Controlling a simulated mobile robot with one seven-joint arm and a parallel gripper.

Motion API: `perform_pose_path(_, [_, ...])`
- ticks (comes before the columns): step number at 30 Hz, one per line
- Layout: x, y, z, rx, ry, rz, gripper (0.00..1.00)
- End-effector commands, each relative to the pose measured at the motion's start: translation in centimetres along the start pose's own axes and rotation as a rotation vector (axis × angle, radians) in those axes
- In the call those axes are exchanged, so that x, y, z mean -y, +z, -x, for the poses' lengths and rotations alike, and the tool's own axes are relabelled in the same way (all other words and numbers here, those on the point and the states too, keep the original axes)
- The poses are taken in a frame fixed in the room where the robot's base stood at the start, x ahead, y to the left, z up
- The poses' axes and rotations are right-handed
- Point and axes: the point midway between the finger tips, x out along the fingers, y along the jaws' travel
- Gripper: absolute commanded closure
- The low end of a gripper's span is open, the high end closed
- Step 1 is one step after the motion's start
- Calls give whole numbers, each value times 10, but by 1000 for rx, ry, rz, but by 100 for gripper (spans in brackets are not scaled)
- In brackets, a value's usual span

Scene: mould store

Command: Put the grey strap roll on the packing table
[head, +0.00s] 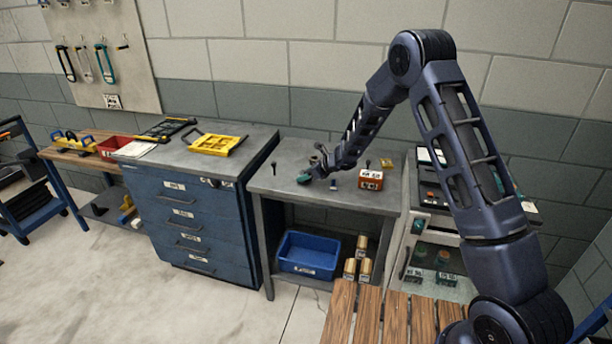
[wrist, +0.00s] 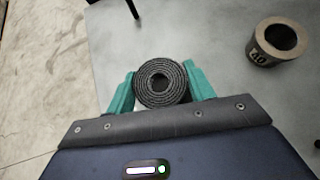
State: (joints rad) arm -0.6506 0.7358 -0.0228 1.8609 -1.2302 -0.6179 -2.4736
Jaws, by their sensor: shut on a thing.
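The grey strap roll (wrist: 161,83) is a dark, tightly wound coil, seen end-on in the wrist view. My gripper (wrist: 161,88) is shut on it, with one teal finger on each side. In the head view my gripper (head: 305,179) is low over the left front part of a grey-topped table (head: 284,184); the roll is too small to make out clearly there. I cannot tell whether the roll touches the tabletop. No label shows which surface is the packing table.
A brown-grey ring (wrist: 272,48) with a label stands on the tabletop, right of the roll. An orange box (head: 371,180) and small dark upright pieces share the table. A blue bin (head: 308,254) is below. A blue drawer cabinet (head: 190,215) adjoins on the left; a slatted wooden surface (head: 375,315) is in front.

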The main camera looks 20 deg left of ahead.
Motion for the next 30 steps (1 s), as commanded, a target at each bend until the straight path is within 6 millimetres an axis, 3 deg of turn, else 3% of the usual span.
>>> perform_pose_path(8, [0, -2, -2, 0, 1, 0, 73])
perform_pose_path(9, [0, -2, -2, 0, 1, 0, 39])
perform_pose_path(12, [0, -2, -2, 0, 1, 0, 25])
perform_pose_path(23, [0, 1, 2, 0, 0, 0, 25])
perform_pose_path(30, [0, 1, 37, 1, -1, 0, 25])
